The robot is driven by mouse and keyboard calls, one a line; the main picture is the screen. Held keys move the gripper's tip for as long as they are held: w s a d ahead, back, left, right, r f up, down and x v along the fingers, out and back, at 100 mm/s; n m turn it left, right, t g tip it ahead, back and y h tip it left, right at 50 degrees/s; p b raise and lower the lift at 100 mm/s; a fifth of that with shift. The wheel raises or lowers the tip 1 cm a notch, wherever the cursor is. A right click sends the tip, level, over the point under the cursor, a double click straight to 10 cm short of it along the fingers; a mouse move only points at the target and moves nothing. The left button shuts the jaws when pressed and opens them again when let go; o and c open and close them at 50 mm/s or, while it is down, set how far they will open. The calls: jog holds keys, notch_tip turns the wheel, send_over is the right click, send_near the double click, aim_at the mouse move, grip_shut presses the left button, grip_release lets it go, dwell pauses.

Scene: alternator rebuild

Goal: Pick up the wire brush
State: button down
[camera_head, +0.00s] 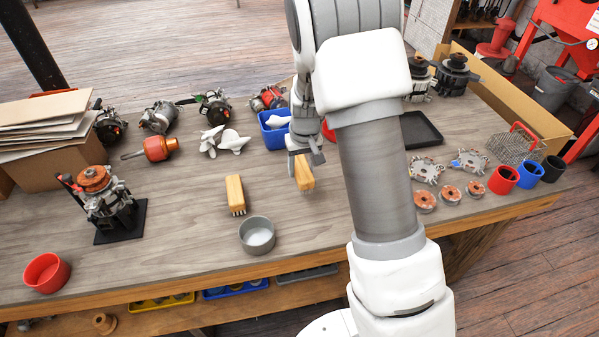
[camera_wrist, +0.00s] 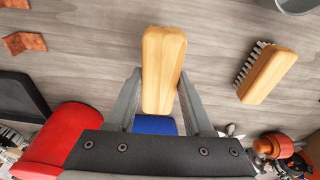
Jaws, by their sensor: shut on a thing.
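Two brushes with yellow wooden backs are in view. One brush (camera_head: 304,173) is between the fingers of my gripper (camera_head: 303,157), which is shut on it. In the wrist view the held brush (camera_wrist: 163,62) stands lengthwise between the fingertips of my gripper (camera_wrist: 160,80), its wooden back facing the camera. I cannot tell whether it is clear of the bench. The other brush (camera_head: 235,192) lies on the bench to the left, bristles toward the front; it also shows at the right of the wrist view (camera_wrist: 267,74).
A grey round bowl (camera_head: 257,236) stands in front of the loose brush. A blue bin (camera_head: 271,136) with white cloth is just behind my gripper. A black tray (camera_head: 420,131) and several alternator parts lie to the right.

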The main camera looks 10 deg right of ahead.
jog(key=s+d+r, duration=0.2)
jog(key=s+r, duration=0.4)
jog(key=s, duration=0.4)
jog(key=shift+s, duration=0.15)
